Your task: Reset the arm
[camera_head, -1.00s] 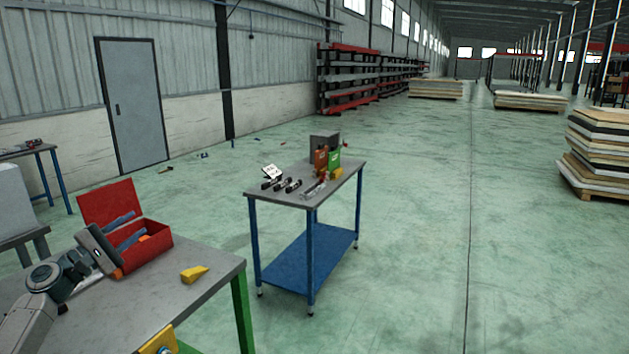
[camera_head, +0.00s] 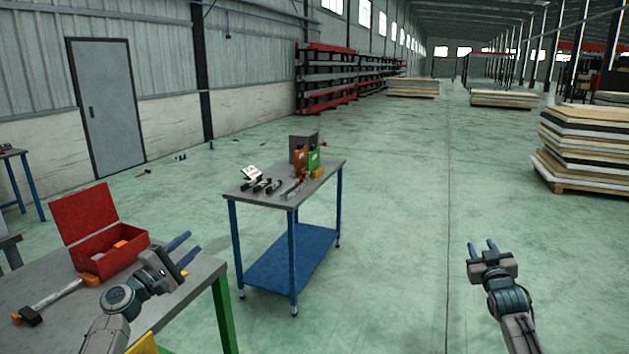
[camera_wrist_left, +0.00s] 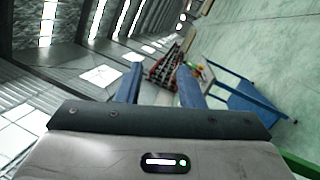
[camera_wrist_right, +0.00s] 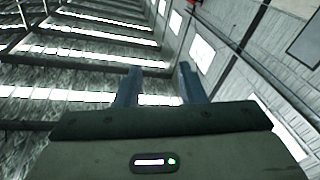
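My left gripper (camera_head: 183,250) is over the near grey table at lower left, in front of the red toolbox. Its two blue fingers are apart with nothing between them, as the left wrist view (camera_wrist_left: 160,70) also shows. My right gripper (camera_head: 482,246) is raised over open floor at lower right, fingers pointing away from me. The right wrist view (camera_wrist_right: 158,70) shows its fingers apart and empty, with only wall and roof beyond.
A blue-legged workbench (camera_head: 300,192) with tools and small boxes stands mid-floor. Stacked boards (camera_head: 585,150) are at right. The floor between is clear.

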